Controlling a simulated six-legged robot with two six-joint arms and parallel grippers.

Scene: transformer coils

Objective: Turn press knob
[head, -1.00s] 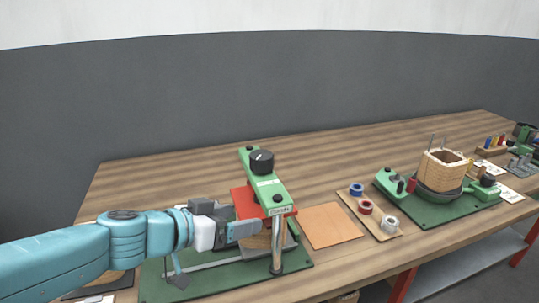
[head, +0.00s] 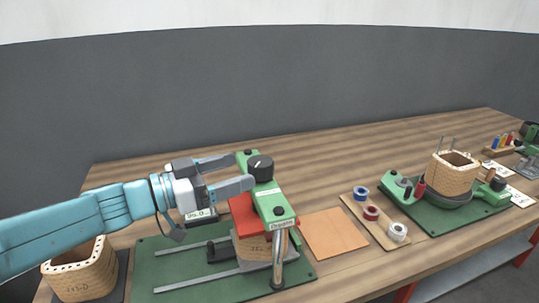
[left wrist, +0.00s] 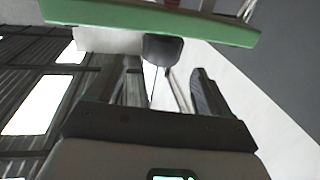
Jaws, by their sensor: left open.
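In the left wrist view, the knob (left wrist: 163,48) shows ahead of the gap between the two open fingers (left wrist: 165,85), below the green arm's edge (left wrist: 150,20). I cannot tell whether a finger touches it. My right gripper is not in view.
A red block (head: 243,212) sits under the press arm above a wooden coil block (head: 252,250). The green base plate (head: 170,282) carries rails. An orange sheet (head: 335,233) and a spool board (head: 350,204) lie right.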

